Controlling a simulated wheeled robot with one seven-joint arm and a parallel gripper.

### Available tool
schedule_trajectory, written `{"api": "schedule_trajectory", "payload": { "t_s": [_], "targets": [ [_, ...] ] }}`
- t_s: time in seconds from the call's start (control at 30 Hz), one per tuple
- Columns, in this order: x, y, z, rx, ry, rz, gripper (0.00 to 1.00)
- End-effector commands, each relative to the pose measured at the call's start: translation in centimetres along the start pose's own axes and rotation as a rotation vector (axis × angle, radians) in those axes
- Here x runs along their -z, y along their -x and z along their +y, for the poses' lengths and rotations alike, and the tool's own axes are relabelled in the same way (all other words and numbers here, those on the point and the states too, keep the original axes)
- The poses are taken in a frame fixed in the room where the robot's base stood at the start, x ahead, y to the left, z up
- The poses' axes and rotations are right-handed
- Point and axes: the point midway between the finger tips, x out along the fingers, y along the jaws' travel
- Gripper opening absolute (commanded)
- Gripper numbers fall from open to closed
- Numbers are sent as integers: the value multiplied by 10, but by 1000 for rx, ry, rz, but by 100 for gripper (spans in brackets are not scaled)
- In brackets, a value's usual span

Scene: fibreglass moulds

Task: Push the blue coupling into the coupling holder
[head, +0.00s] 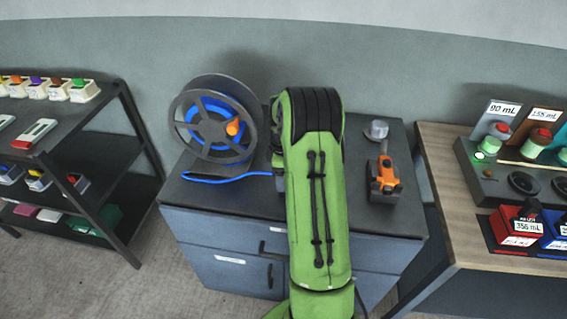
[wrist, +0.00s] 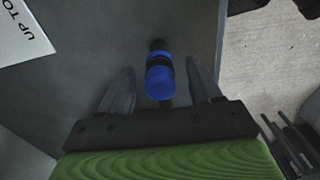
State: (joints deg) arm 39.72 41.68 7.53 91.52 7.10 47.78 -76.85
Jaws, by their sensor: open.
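The blue coupling (wrist: 160,80) shows in the wrist view, with a black band around it and a dark part at its far end. My gripper (wrist: 159,70) is open, with one finger on each side of the coupling and a visible gap to each. I cannot tell whether the dark end belongs to the coupling or to the coupling holder; no holder is clearly seen. In the head view, my green arm hides the gripper and the coupling. A blue hose (head: 228,180) runs from the reel (head: 243,100) along the bench top and passes behind my arm.
The dark bench top (head: 345,222) also carries an orange tool (head: 385,172) in a dark stand and a small grey cylinder (head: 376,130), right of my arm. A shelf rack (head: 135,115) stands left, a wooden table (head: 445,190) right. A white sign (wrist: 22,35) is in the wrist view.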

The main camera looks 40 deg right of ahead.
Motion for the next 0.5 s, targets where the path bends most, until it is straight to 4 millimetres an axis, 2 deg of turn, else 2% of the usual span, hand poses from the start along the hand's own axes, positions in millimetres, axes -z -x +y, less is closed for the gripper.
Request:
{"api": "schedule_trajectory", "payload": {
  "t_s": [0.5],
  "targets": [
    [0, 125, 1, -7, 0, 1, 64]
  ]
}}
